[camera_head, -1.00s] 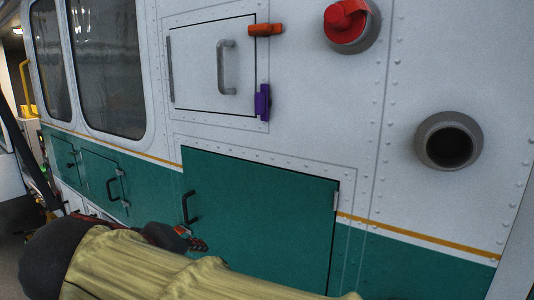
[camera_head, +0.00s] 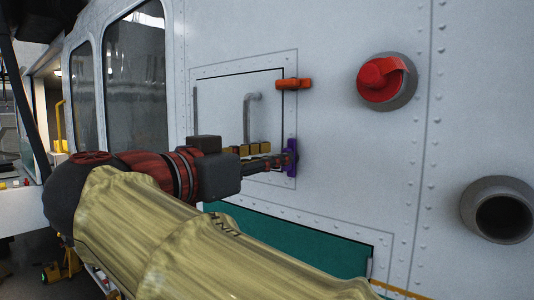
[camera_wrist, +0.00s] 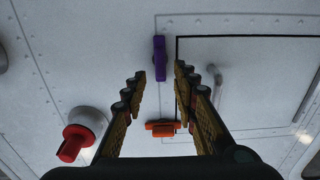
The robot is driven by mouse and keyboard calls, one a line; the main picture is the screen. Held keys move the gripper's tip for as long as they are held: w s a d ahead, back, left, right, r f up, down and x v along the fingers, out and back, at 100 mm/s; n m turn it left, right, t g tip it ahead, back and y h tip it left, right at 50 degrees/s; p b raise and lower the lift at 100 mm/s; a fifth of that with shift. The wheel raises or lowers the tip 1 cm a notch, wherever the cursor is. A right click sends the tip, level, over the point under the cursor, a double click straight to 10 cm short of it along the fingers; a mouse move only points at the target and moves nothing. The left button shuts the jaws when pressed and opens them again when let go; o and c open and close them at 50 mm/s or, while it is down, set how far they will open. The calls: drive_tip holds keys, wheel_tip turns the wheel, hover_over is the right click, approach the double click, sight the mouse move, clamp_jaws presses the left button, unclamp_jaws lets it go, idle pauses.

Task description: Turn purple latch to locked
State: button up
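The purple latch (camera_head: 292,150) is a narrow upright bar at the lower right edge of a white hatch (camera_head: 222,97). In the wrist view the latch (camera_wrist: 159,58) stands upright beside the hatch's dark seam, not across it. My gripper (camera_head: 272,160) is close to the latch, coming from the left in the head view. In the wrist view my gripper (camera_wrist: 160,75) is open and empty, and the latch appears ahead between its fingertips. I cannot tell whether a finger touches it. The fingers hide part of the latch's left side in the head view.
An orange latch (camera_head: 294,84) lies level across the hatch edge above the purple one. A grey handle (camera_head: 248,115) is on the hatch. A red round fitting (camera_head: 383,80) and a grey port (camera_head: 503,216) stick out to the right. A green panel (camera_head: 300,235) lies below.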

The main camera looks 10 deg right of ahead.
drive_tip(key=shift+x, duration=1.75)
drive_tip(key=shift+c, duration=0.4)
clamp_jaws()
